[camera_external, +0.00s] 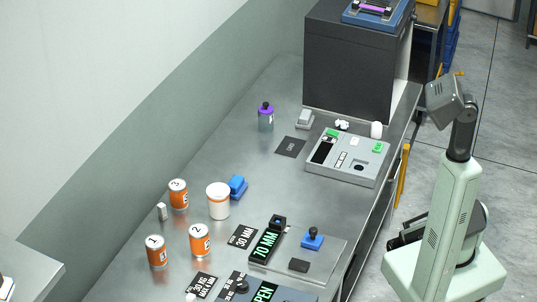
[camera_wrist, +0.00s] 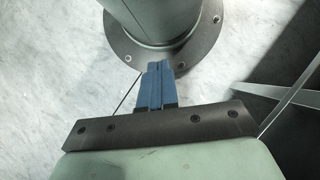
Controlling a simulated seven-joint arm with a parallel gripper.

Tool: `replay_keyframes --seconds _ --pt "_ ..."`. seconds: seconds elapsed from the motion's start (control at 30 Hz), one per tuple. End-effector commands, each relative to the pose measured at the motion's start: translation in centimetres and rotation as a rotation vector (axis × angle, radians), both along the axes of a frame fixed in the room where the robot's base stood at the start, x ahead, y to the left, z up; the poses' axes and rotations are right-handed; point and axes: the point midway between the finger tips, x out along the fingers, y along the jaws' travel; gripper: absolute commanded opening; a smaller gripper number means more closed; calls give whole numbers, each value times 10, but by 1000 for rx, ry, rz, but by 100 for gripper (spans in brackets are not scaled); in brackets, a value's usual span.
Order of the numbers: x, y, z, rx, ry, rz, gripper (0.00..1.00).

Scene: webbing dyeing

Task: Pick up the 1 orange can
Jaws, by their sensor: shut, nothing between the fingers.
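Three orange cans with white bands and pale tops stand upright on the metal bench in the external view. One is at the back (camera_external: 178,194), one at the front left (camera_external: 157,252) and one at the front right (camera_external: 200,241).
A white tub with an orange band (camera_external: 218,202) and a blue block (camera_external: 237,187) stand right of the back can. A small white piece (camera_external: 162,212) is by the cans.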

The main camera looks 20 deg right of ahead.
Motion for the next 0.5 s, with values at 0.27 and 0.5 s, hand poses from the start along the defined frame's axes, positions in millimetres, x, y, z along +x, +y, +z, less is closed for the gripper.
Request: replay_keyframes --seconds 0.27,0.5 --pt "0 0 0 0 0 0 0" --pt "0 0 0 0 0 0 19"
